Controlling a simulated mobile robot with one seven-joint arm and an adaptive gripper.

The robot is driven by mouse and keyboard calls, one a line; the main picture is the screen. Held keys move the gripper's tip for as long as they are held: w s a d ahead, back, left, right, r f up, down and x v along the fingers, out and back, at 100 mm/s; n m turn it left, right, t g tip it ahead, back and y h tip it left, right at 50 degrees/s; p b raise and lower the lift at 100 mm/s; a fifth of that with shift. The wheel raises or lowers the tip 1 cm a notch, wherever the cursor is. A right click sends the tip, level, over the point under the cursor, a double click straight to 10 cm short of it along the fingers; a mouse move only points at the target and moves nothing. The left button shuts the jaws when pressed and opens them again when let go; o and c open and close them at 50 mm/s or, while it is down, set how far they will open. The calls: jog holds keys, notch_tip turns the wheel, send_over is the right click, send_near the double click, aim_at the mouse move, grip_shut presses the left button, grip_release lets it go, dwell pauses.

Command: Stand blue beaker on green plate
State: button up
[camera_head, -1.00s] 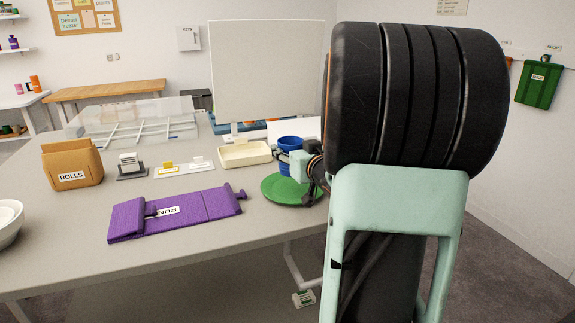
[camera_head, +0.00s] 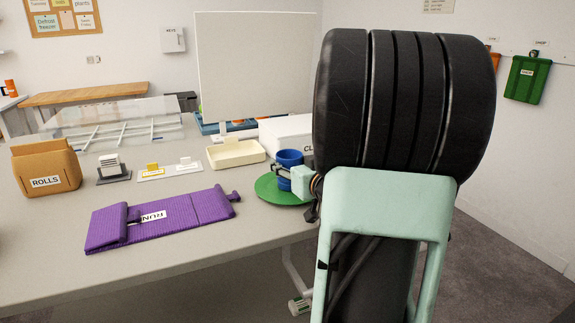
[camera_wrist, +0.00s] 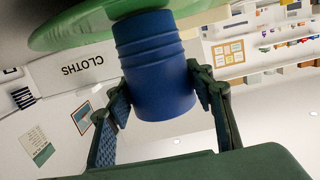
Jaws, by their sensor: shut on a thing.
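The blue beaker (camera_head: 289,158) is upright over the green plate (camera_head: 268,190) near the table's right edge. My gripper (camera_wrist: 160,98) is shut on the beaker, with one finger on each side of it. The wrist view is upside down: the blue beaker (camera_wrist: 155,62) hangs below the green plate (camera_wrist: 75,30) there. The beaker's base is at or very close to the plate's surface; I cannot tell whether they touch. In the head view my arm hides the plate's right side, and my gripper covers part of the beaker.
A cream tray (camera_head: 236,153) and a white box (camera_head: 287,135) labelled with cloths stand behind the plate. A purple folded mat (camera_head: 160,218) lies to the left. A brown rolls bag (camera_head: 46,167) stands farther left. A white panel (camera_head: 255,65) rises at the back.

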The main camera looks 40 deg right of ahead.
jog(key=shift+f, duration=0.1)
jog(key=shift+f, duration=0.15)
jog(key=o, duration=1.3)
jog(key=shift+c, duration=0.2)
jog(key=shift+r, duration=0.2)
jog(key=shift+s+r, duration=0.15)
jog(key=shift+s, duration=0.1)
jog(key=p+v, duration=0.2)
jog(key=v, duration=0.9)
jog(key=shift+s+a+p, duration=0.2)
jog(key=shift+p, duration=0.15)
